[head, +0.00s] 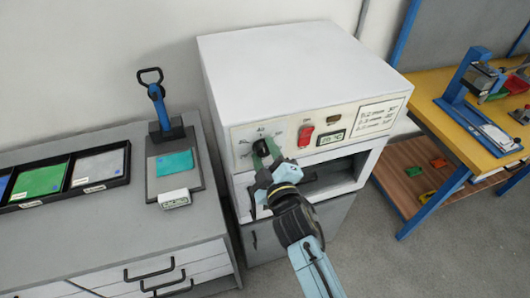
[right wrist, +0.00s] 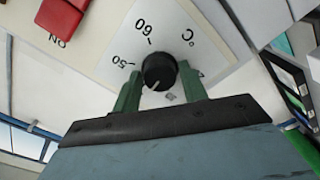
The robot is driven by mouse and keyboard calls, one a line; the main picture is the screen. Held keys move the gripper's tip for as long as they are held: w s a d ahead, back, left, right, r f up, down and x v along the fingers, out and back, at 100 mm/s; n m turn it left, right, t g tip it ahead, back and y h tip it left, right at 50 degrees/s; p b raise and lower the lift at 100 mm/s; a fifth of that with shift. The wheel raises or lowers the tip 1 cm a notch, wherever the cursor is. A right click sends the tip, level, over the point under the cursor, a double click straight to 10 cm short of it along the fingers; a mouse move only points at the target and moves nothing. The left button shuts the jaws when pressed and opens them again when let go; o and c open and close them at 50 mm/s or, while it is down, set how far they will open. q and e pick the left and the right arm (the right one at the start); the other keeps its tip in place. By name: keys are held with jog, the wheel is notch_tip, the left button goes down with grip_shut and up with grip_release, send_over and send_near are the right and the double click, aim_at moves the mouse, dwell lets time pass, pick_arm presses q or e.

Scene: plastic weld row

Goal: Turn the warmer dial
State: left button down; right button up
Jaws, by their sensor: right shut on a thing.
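The warmer (head: 290,62) is a white box with a control panel on its front. Its black round dial (right wrist: 159,71) has a white pointer line and sits on a plate marked with numbers and °C. In the right wrist view the pointer line slants to the lower left. My right gripper (head: 265,151) has its green fingers on both sides of the dial, shut on it. In the head view the fingers partly cover the dial (head: 261,148). My left gripper is not in view.
A red switch (head: 305,136) and a small display (head: 331,138) sit right of the dial. Below is an open slot (head: 325,176). A grey bench (head: 100,235) with a press (head: 160,105) stands left, a yellow table (head: 430,90) right.

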jog(key=shift+m, duration=0.5)
jog(key=o, duration=1)
jog(key=shift+s, duration=0.15)
jog(key=v, duration=1.3)
